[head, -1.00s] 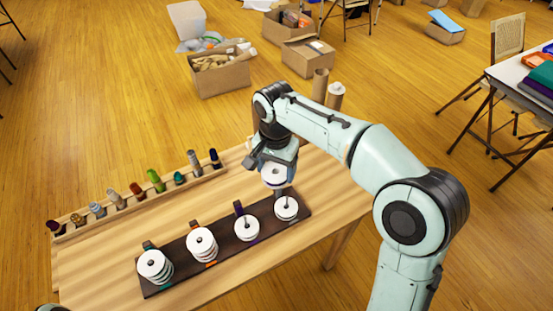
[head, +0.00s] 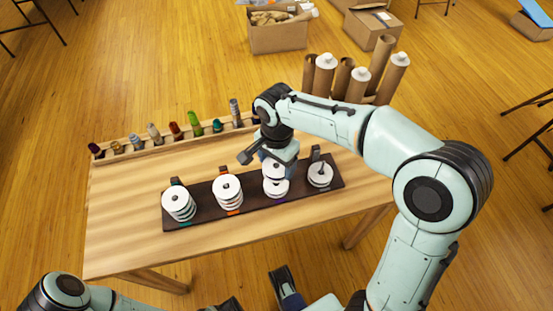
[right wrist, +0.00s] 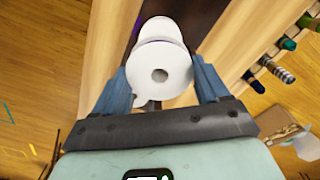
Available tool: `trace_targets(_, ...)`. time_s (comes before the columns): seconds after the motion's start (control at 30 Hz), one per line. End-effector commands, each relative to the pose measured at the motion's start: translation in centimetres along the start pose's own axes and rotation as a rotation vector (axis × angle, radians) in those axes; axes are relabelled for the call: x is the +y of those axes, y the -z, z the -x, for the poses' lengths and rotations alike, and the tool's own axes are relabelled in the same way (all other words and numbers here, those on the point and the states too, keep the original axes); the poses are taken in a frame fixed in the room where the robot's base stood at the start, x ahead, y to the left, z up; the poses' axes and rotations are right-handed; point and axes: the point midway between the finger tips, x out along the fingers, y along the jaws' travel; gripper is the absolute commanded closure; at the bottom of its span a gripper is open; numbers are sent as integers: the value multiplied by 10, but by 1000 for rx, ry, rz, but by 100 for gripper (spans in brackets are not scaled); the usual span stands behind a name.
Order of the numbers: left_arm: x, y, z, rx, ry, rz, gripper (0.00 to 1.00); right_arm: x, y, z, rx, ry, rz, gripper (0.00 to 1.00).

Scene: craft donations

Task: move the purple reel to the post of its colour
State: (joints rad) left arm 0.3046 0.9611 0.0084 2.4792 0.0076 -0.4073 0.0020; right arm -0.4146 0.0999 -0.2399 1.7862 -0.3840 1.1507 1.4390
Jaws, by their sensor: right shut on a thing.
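The purple reel (head: 274,172) has white flanges. My right gripper (head: 273,158) is shut on it and holds it over the third post from the left of the dark board (head: 255,205), the one with a purple mark. White-flanged reels (head: 276,188) show on that post just below it. In the right wrist view the held reel (right wrist: 160,75) sits between the two blue fingers, its hole facing the camera. Whether the post tip is inside its hole is hidden.
Reel stacks stand on the teal-marked post (head: 179,203) and the orange-marked post (head: 228,190); a lower one is on the grey-marked post (head: 320,174). A rack of coloured spools (head: 175,135) lines the table's back edge. Cardboard tubes (head: 358,85) stand behind the table.

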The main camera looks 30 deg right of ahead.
Motion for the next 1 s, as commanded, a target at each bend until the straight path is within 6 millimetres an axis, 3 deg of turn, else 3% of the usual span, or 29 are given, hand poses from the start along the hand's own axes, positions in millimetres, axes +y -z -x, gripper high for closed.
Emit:
trace_targets(0.57,0,-1,0,-2,0,0,57,0,0,0,0,0,1,55)
trace_targets(1.0,-5,0,-16,-7,1,1,57,0,0,-25,0,0,0,55)
